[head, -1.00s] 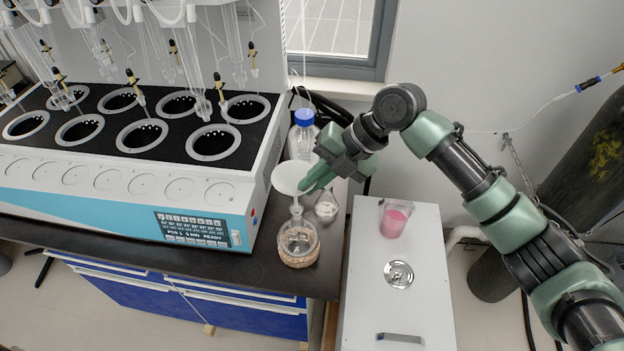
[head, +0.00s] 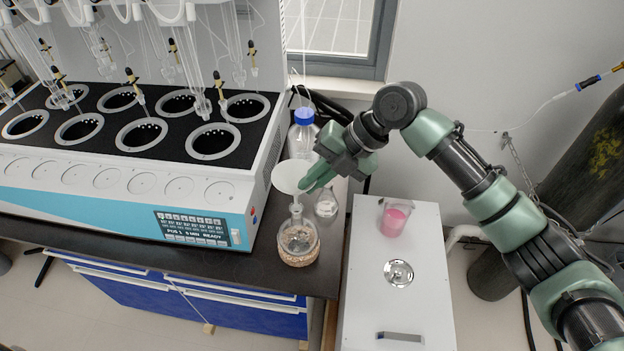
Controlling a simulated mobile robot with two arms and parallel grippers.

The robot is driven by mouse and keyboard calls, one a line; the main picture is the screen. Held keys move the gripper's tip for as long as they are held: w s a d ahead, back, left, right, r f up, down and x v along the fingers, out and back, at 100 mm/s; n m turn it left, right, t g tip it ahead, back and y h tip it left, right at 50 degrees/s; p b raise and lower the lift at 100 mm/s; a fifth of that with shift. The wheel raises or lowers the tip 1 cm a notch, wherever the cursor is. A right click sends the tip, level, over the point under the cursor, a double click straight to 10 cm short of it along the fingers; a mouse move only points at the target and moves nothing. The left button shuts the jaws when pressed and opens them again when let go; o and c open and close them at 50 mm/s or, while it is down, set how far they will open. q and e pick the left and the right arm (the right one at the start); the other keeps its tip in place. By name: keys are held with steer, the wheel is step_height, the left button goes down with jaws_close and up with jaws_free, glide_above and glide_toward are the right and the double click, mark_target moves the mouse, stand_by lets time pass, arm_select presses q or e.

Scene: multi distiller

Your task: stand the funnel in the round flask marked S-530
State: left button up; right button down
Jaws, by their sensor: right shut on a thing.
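The white funnel (head: 290,175) is held tilted slightly towards me by its rim, its wide mouth facing up. My right gripper (head: 314,181) is shut on the right side of that rim. The funnel's stem points down to the neck of a round flask (head: 298,240), which stands on a cork ring (head: 300,259) near the bench's front edge. No S-530 marking is readable on the flask. My left gripper is out of view.
A small glass flask with white contents (head: 326,206) stands close right of the round flask. A blue-capped bottle (head: 302,138) is behind the funnel. The multi distiller (head: 130,200) fills the left. A beaker of pink liquid (head: 393,219) stands on a white cabinet (head: 400,310) at right.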

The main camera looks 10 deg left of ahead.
steer(key=shift+f+b, duration=1.95)
steer(key=shift+f, duration=0.8)
stand_by(0.4)
steer(key=c, duration=1.5)
jaws_free()
steer(key=shift+c, duration=0.2)
steer(key=b+v, duration=0.2)
steer(key=v, duration=0.5)
steer(key=shift+d+r, duration=0.2)
steer(key=shift+r, duration=0.15)
